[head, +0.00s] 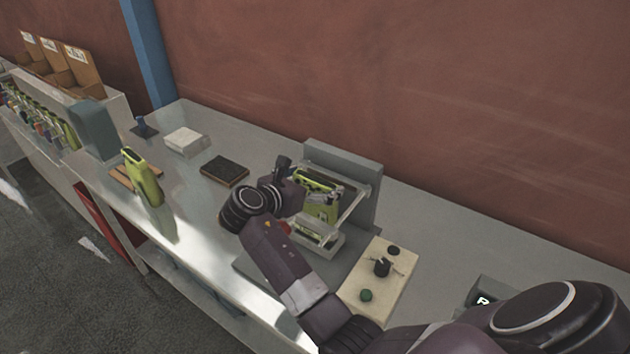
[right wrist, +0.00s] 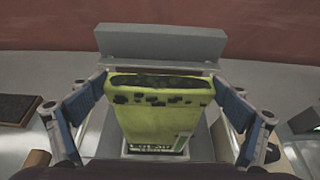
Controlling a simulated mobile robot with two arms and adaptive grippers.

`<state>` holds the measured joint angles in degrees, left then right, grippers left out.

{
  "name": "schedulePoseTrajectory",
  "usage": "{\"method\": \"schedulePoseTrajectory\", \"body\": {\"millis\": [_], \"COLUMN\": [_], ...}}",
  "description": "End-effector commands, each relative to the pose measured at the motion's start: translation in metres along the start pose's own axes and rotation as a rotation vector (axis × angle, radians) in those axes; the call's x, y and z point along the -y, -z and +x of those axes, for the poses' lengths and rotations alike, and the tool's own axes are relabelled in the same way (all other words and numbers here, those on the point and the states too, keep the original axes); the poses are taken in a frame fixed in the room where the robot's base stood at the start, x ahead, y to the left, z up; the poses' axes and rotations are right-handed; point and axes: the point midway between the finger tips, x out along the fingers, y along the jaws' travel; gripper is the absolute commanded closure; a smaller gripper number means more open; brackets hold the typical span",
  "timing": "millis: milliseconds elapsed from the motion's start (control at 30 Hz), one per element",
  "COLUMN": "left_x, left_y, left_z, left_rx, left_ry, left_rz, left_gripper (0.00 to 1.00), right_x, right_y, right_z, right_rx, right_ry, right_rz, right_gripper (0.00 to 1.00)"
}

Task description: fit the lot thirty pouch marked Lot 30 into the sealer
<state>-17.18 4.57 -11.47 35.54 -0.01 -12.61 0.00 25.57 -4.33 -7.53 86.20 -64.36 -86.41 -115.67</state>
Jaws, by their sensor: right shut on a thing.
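A lime-green pouch (right wrist: 160,108) fills the middle of the right wrist view, upright, with a dark open-looking top edge. Its printed label is at the bottom, partly cut off and too blurred to read fully. In the head view the same pouch (head: 318,208) is at the sealer, partly behind my arm. My right gripper (head: 320,187) is shut on the pouch, with a blue-padded finger on each side. The sealer (head: 350,160) has a grey back block and a light frame around the pouch. I cannot tell whether the pouch touches its base. My left gripper is not in view.
Another green pouch (head: 143,178) stands on the counter at left. A cream panel with knobs (head: 388,272) lies right of the sealer.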

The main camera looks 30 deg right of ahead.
Motion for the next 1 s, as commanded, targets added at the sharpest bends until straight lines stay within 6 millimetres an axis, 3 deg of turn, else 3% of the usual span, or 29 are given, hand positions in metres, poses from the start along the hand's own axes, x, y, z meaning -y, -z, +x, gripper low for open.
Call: {"method": "schedulePoseTrajectory", "body": {"millis": [1000], "left_x": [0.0], "left_y": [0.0], "left_z": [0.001], "left_rx": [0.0], "left_ry": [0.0], "left_rz": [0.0], "left_gripper": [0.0], "right_x": [0.0], "right_y": [0.022], "right_z": [0.009], "right_rx": [0.002], "right_ry": [0.0], "right_rz": [-0.001], "right_gripper": [0.57]}}
